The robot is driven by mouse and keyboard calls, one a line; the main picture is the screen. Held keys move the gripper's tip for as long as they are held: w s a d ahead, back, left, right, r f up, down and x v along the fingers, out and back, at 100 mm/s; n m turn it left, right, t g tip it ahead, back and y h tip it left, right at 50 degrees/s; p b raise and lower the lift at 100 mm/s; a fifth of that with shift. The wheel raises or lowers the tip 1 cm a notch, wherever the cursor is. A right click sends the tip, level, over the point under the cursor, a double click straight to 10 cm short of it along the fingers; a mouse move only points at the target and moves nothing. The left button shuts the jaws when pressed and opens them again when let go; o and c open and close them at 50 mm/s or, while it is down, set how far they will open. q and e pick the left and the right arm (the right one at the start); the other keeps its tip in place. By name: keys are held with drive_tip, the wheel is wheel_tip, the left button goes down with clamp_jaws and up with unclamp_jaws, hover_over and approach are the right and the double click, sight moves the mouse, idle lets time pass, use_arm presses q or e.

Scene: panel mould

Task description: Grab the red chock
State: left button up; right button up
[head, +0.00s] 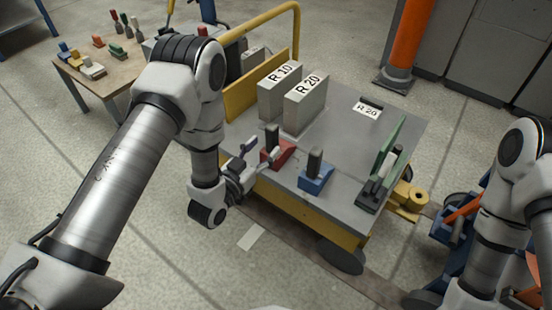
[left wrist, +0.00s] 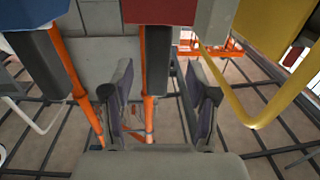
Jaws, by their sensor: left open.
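The red chock (head: 282,154), a wedge with a dark upright handle, stands on the grey top of the cart (head: 330,165) near its front left edge. My left gripper (head: 259,158) is open just left of the chock, its fingers pointing at it. In the left wrist view the scene appears upside down. There the red chock (left wrist: 158,11) is at the top, and its dark handle hangs in the gap between the open fingers (left wrist: 160,95). I cannot tell whether the fingers reach around the handle. My right arm shows at the right edge; its gripper does not show.
A blue chock (head: 315,180) stands right of the red one; it also shows in the left wrist view (left wrist: 24,16). Grey blocks marked R 10 (head: 272,98) and R 20 (head: 304,108) stand behind. A green panel (head: 389,147) is at right. A yellow rail (head: 297,30) rises behind.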

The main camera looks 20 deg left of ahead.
sight(269, 143)
use_arm(q)
drive_tip(key=b+x, duration=0.2)
drive_tip(key=x, duration=0.3)
drive_tip(key=shift+w+d+b, duration=0.1)
drive_tip(key=shift+d+b, duration=0.1)
drive_tip(key=shift+b, duration=0.1)
drive_tip(key=shift+w, duration=0.1)
clamp_jaws()
